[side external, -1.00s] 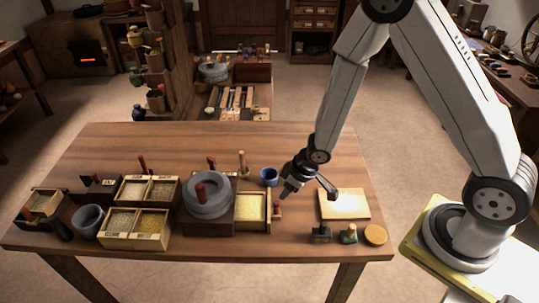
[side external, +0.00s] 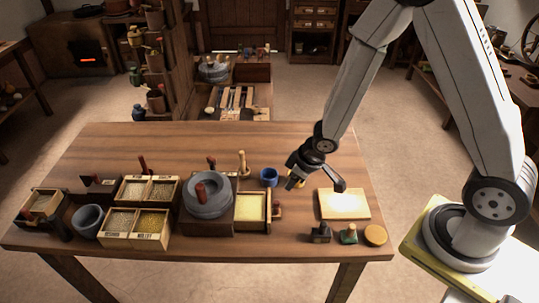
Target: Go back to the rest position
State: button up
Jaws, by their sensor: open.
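My gripper (side external: 314,187) is open and empty. It hangs above the right part of the wooden table (side external: 260,142), to the right of the blue cup (side external: 269,177) and to the left of and behind the pale board (side external: 343,204). A small yellowish thing shows partly behind my gripper, and I cannot tell what it is. The stone quern (side external: 208,196) with its red handle stands left of my gripper, and a drawer of yellow meal (side external: 251,208) sits at its right side.
Labelled wooden boxes of grain (side external: 136,226) and a grey bowl (side external: 88,221) stand on the left of the table. A dark stamp (side external: 320,233), a green-based stamp (side external: 349,234) and a round wooden disc (side external: 375,235) stand at the front right. The table's back is clear.

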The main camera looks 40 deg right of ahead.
jog(key=s+d+r+m+g+h, duration=0.1)
jog(key=s+r+m, duration=0.3)
jog(key=s+r, duration=0.5)
notch_tip(320, 180, up, 3)
jog(key=shift+d+f+g, duration=0.1)
jog(key=shift+d+g, duration=0.2)
jog(key=shift+d, duration=0.3)
